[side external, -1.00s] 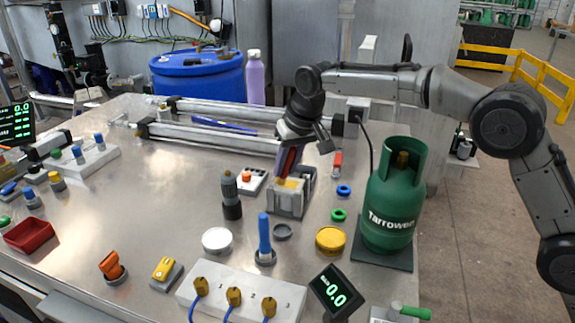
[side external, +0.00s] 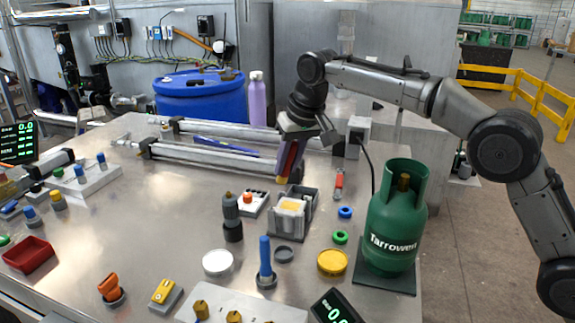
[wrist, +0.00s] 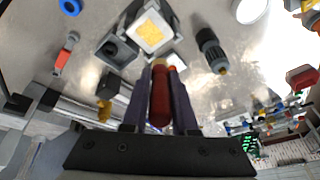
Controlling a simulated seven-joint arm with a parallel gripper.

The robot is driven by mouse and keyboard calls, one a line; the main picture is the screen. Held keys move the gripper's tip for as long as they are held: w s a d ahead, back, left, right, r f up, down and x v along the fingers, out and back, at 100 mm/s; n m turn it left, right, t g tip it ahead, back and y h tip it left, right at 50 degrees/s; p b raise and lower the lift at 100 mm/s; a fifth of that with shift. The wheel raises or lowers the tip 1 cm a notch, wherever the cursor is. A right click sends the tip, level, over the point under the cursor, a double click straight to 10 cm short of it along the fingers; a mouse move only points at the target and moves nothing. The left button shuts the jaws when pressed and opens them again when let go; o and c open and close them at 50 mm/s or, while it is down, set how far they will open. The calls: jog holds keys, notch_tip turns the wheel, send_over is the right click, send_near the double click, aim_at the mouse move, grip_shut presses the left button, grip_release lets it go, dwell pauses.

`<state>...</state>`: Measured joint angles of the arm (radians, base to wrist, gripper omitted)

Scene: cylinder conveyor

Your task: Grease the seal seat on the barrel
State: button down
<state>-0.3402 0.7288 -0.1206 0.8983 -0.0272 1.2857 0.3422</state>
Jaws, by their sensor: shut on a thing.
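My gripper (side external: 288,160) points down and is shut on a slim red tool (wrist: 160,98), whose far end shows a little yellow in the wrist view. It hangs just above and behind a small grey box with a yellow pad (side external: 291,206), apart from it. In the wrist view the yellow pad (wrist: 151,34) lies just beyond the fingertips. A dark socketed block (wrist: 117,49) stands beside the box. The long silver cylinder barrel (side external: 205,157) lies behind, to the left of my gripper. Its seal seat cannot be made out.
A green gas bottle (side external: 394,225) stands at right on a dark plate. A grey-and-black bottle (side external: 231,215), blue-handled tool (side external: 265,258), white lid (side external: 218,262) and yellow lid (side external: 332,261) are in front. A blue drum (side external: 200,98) is behind.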

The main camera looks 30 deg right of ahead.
jog(key=shift+r, duration=1.5)
